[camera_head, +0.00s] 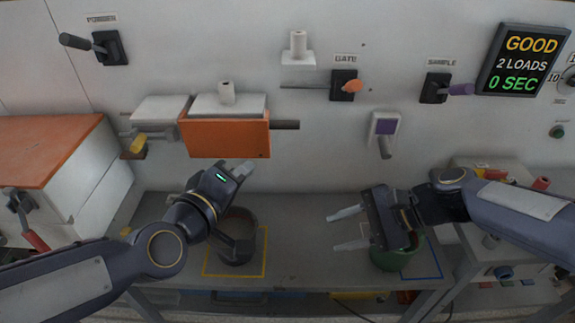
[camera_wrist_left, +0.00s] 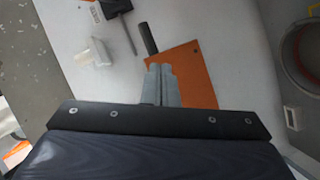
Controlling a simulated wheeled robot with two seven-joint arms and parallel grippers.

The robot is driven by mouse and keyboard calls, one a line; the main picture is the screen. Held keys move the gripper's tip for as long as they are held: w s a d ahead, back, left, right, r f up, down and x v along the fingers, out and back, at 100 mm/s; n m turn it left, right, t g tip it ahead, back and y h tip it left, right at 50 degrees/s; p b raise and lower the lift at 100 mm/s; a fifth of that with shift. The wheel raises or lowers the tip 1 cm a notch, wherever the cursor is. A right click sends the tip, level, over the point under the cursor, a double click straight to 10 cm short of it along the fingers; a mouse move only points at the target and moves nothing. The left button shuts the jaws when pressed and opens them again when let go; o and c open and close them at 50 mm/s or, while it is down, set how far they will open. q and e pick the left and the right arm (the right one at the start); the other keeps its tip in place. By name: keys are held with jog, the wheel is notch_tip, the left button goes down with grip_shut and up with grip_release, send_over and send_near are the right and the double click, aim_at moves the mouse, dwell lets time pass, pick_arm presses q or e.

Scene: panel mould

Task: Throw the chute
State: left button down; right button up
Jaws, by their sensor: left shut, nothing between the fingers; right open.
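No label in view reads chute, so I cannot tell which part it is. An orange-fronted box (camera_head: 225,138) is on the wall, with a dark bar (camera_head: 285,125) sticking out at its right. My left gripper (camera_head: 245,168) is shut and empty, just below the box's lower edge. In the left wrist view its closed fingers (camera_wrist_left: 160,82) overlap the orange panel (camera_wrist_left: 197,75), with a dark bar (camera_wrist_left: 147,38) beyond; contact cannot be told. My right gripper (camera_head: 346,230) is open and empty, beside a green pot (camera_head: 392,260) partly hidden by it.
Wall levers are labelled powder (camera_head: 108,46), gate (camera_head: 344,86) and sample (camera_head: 436,88). A display (camera_head: 522,60) reads GOOD, 2 LOADS, 0 SEC. A dark pot (camera_head: 237,243) stands in a yellow square, partly behind my left arm. The bench (camera_head: 300,262) is clear between the pots.

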aim_at(287, 129)
pick_arm(q)
jog(key=d+f+n+t+y+b, duration=0.6)
jog(key=d+n+t+y+b, duration=0.15)
jog(key=n+b, duration=0.25)
jog(key=shift+g+h, duration=0.25)
jog(key=shift+h, duration=0.2)
jog(key=p+x, duration=0.3)
jog(key=x, duration=1)
jog(key=shift+d, duration=0.1)
pick_arm(e)
jog(key=s+d+f+n+t+h, duration=0.4)
jog(key=s+d+f+n+h, duration=0.3)
jog(key=s+d+f+n, duration=0.3)
jog(key=s+f+n, duration=0.1)
jog(key=s, duration=0.2)
jog(key=shift+n, duration=0.4)
pick_arm(q)
jog(key=shift+r, duration=0.1)
pick_arm(e)
jog(key=shift+s+d, duration=0.1)
